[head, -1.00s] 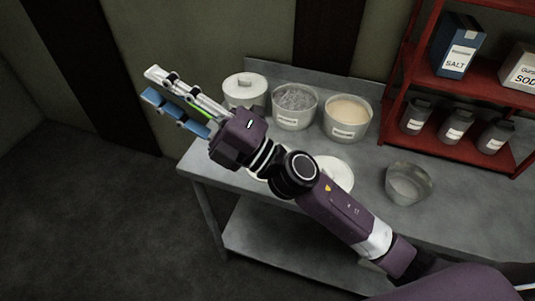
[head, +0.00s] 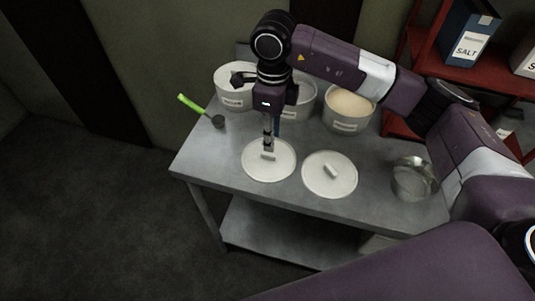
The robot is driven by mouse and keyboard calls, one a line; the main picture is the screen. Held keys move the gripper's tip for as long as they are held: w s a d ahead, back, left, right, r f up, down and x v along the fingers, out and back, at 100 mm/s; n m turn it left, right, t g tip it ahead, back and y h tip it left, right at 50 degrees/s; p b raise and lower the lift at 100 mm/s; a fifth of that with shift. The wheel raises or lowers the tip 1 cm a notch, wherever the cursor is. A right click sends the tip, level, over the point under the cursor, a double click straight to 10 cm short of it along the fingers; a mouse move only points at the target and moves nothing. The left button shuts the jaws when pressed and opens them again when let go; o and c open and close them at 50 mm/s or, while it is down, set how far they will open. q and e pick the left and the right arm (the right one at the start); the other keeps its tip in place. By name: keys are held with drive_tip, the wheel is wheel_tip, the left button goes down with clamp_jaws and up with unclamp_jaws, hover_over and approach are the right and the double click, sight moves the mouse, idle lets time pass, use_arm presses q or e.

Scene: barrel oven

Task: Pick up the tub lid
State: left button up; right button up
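Two round white lids with bar handles lie flat on the grey metal table. The left lid (head: 256,171) is directly below my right gripper (head: 268,145), and the right lid (head: 343,185) lies beside it, apart from the gripper. My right gripper points down with its fingertips at or just above the left lid's handle. I see its fingers nearly edge-on, so I cannot tell how wide they are or whether they touch the handle. A white tub (head: 235,103) stands at the back left, its top partly hidden by my arm. My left gripper is out of view.
A middle tub (head: 304,104), partly hidden by my arm, and a tub of beige contents (head: 345,124) stand along the back. A green-handled scoop (head: 192,104) is at the table's left edge. A metal bowl (head: 412,184) stands right; a red shelf (head: 476,77) rises behind.

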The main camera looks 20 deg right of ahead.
sight(272, 155)
drive_tip(key=f, duration=0.2)
drive_tip(key=f+p, duration=0.1)
drive_tip(key=f, duration=0.1)
drive_tip(key=f+p, duration=0.1)
drive_tip(key=f, duration=0.1)
drive_tip(key=shift+w+d+f, duration=0.15)
drive_tip(key=shift+w, duration=0.1)
drive_tip(key=shift+f+p, duration=0.3)
drive_tip(key=shift+f, duration=0.3)
clamp_jaws()
